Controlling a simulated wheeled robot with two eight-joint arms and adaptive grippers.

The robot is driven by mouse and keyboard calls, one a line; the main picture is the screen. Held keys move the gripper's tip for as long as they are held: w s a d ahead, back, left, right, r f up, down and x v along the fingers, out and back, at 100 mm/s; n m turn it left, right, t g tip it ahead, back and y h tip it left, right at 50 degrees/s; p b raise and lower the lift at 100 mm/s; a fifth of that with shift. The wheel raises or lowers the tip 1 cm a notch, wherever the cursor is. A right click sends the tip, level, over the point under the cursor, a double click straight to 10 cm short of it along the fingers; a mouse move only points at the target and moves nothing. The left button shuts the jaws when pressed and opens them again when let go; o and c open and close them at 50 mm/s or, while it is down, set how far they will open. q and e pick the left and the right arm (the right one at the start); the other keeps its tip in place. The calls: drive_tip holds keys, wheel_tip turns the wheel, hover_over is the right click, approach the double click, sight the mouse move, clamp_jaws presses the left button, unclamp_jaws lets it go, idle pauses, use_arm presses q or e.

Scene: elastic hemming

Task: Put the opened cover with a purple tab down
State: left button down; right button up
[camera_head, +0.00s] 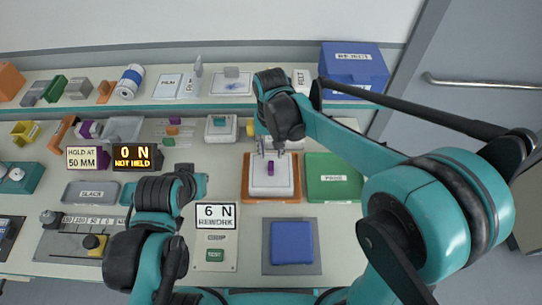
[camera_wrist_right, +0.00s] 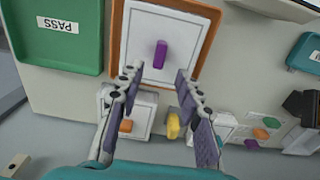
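The white cover (camera_head: 262,184) with an upright purple tab (camera_head: 271,168) lies flat in an orange-edged tray (camera_head: 249,196) at the centre of the table. In the right wrist view the purple tab (camera_wrist_right: 160,54) stands on the white cover (camera_wrist_right: 185,25), ahead of my fingertips. My right gripper (camera_head: 269,149) is open and empty, just behind the tab in the head view. Its spread fingers (camera_wrist_right: 157,82) show apart from the tab in the wrist view. My left gripper (camera_head: 195,186) is low over the table at left centre; its fingers are too unclear to read.
A green PASS tray (camera_head: 333,185) sits directly right of the orange tray. A white box with an orange tab (camera_wrist_right: 143,117) and a yellow piece (camera_wrist_right: 173,126) lie near my right fingers. A 6 N REWORK sign (camera_head: 215,217) and blue pad (camera_head: 291,242) lie in front.

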drive_tip(key=s+d+r+t, duration=0.3)
drive_tip(key=s+d+r, duration=0.3)
drive_tip(key=d+r, duration=0.3)
use_arm(q)
drive_tip(key=shift+r+p, duration=0.4)
drive_tip(key=shift+r, duration=0.2)
use_arm(e)
drive_tip(key=s+d+f+t, duration=0.3)
drive_tip(key=s+d, duration=0.3)
drive_tip(key=d, duration=0.2)
drive_tip(key=shift+d+t, duration=0.4)
drive_tip(key=shift+t, duration=0.2)
